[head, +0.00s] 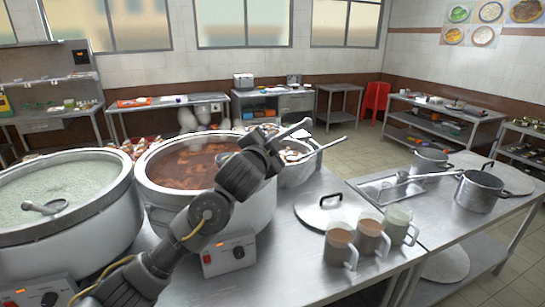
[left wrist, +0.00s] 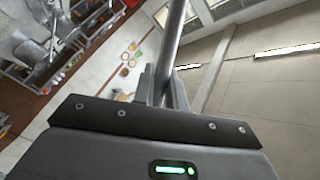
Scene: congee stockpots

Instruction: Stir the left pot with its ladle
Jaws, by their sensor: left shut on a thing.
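The left pot (head: 120,215) is a large steel stockpot at the left edge, full of pale greenish congee (head: 75,180). A ladle (head: 46,207) lies in that congee. A second large pot (head: 262,208), with red-brown contents (head: 185,170), stands to its right. My left gripper (head: 275,142) is above the right side of this second pot, shut on a metal handle (head: 298,129). In the left wrist view the handle (left wrist: 174,40) rises between the fingers (left wrist: 162,88). The handle's lower end is hidden, so I cannot tell which pot it reaches. My right gripper is not in view.
A smaller pot (head: 297,174) with a utensil stands behind my gripper. A lid (head: 325,211) and several mugs (head: 371,237) are on the counter at right. Control boxes (head: 229,254) front the large pots.

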